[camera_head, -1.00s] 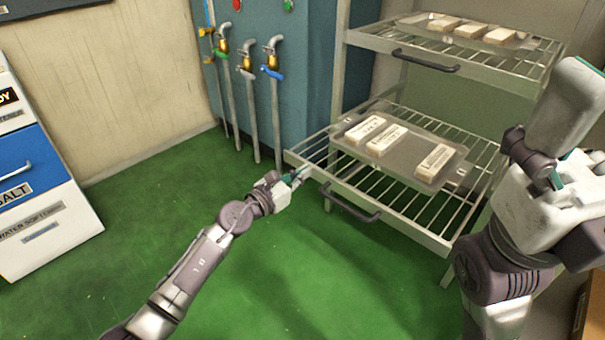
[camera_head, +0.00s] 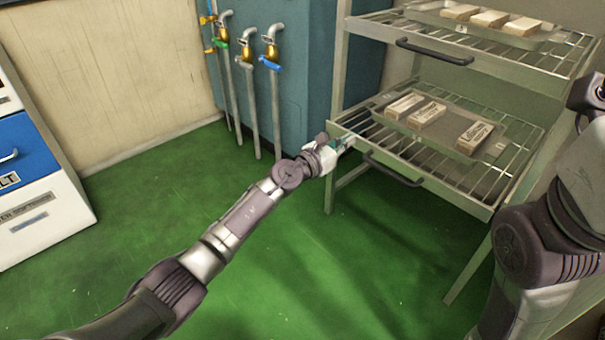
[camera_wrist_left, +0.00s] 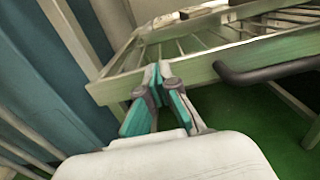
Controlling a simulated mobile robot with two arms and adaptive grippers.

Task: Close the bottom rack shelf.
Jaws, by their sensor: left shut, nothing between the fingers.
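The bottom rack shelf (camera_head: 458,199) is a wire shelf with a metal frame and a dark handle (camera_head: 393,170) on its front. It carries a tray with several pale bars. My left gripper (camera_head: 347,141) is shut and empty at the front left corner of this shelf. In the left wrist view, its fingertips (camera_wrist_left: 158,70) are close together against or just before the shelf's front rail (camera_wrist_left: 195,76), left of the dark handle (camera_wrist_left: 270,70); contact is hard to tell. My right arm shows at the right edge, but its fingers are out of view.
The upper shelf (camera_head: 480,62) has its own handle and a tray of bars. A blue cabinet (camera_head: 300,60) with taps and pipes stands behind left of the rack. A white and blue drawer unit (camera_head: 35,190) is at far left. Green floor is free in front.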

